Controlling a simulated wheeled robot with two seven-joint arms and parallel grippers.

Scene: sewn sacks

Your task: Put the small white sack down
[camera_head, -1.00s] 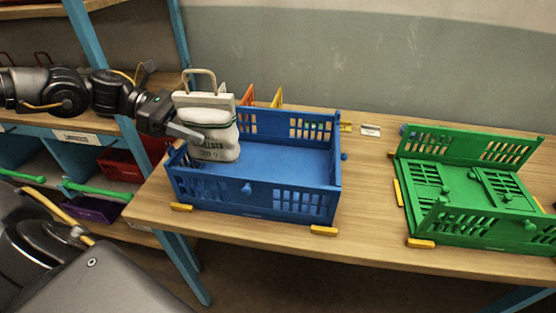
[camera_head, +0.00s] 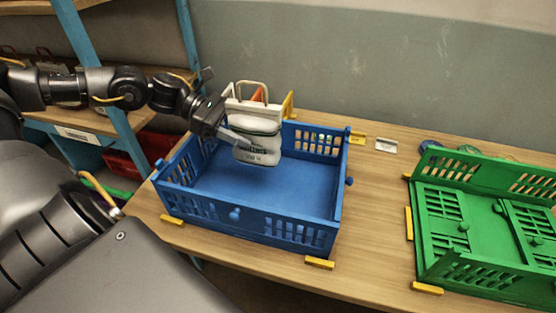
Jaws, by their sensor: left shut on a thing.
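The small white sack (camera_head: 257,143) has dark printing on its front and a pale handle loop at its top. My left gripper (camera_head: 240,138) comes in from the left and is shut on the sack. The sack hangs upright over the back part of the blue crate (camera_head: 285,233). Whether its bottom touches the crate floor I cannot tell; it looks raised. The crate's floor is otherwise bare where it shows. My right gripper is not in view.
A green crate (camera_head: 470,266), with one side wall folded down, stands on the right of the wooden table (camera_head: 377,220). Yellow blocks (camera_head: 320,263) sit around both crates. Orange and yellow pieces (camera_head: 289,103) stand behind the blue crate. A shelf with blue posts (camera_head: 104,75) is at left.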

